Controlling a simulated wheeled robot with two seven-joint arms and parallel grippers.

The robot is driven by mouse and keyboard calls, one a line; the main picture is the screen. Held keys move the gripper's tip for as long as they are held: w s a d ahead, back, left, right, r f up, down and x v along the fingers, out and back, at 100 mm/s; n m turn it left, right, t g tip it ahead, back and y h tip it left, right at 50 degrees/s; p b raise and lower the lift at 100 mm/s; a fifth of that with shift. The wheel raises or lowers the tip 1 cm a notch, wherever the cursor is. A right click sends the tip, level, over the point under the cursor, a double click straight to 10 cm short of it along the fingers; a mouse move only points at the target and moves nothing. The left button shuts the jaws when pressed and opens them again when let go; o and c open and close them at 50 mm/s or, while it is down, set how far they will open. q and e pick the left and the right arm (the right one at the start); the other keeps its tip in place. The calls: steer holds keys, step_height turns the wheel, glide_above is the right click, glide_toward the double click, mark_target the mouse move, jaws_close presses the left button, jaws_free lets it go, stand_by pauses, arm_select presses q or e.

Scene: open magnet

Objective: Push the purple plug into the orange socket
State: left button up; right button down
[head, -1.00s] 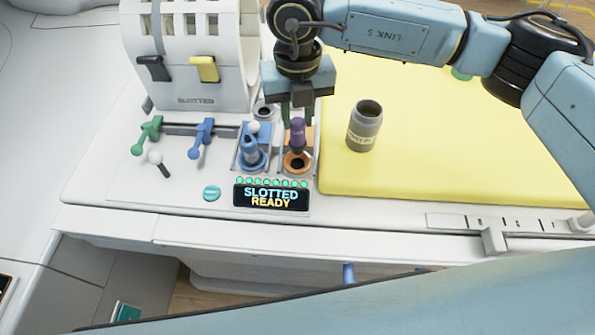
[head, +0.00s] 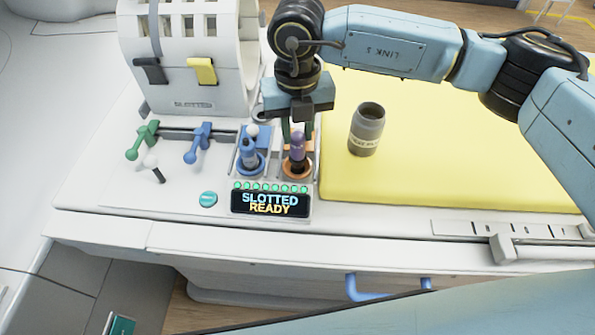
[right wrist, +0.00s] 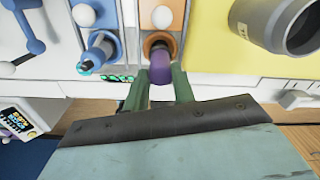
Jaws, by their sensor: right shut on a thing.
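The purple plug (head: 297,147) is upright with its lower end at the orange socket (head: 297,170). How deep it sits in the ring is hard to tell. My right gripper (head: 298,133) is above the socket, its green fingers on either side of the plug and shut on it. In the right wrist view the purple plug (right wrist: 162,66) is between the green fingers (right wrist: 162,85), with the orange socket panel (right wrist: 163,18) just beyond. My left gripper is not in view.
A blue plug (head: 248,150) stands in a blue socket (head: 250,165) just left. A display (head: 270,203) reads SLOTTED READY. Blue and green levers (head: 200,140) are further left. A grey jar (head: 367,130) stands on the yellow mat (head: 450,160) at right.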

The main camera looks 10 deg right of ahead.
steer(key=shift+f+b, duration=1.2)
steer(key=shift+f, duration=0.2)
steer(key=c, duration=1.1)
jaws_free()
step_height(320, 180, up, 14)
steer(key=shift+f, duration=0.25)
steer(key=shift+f, duration=0.1)
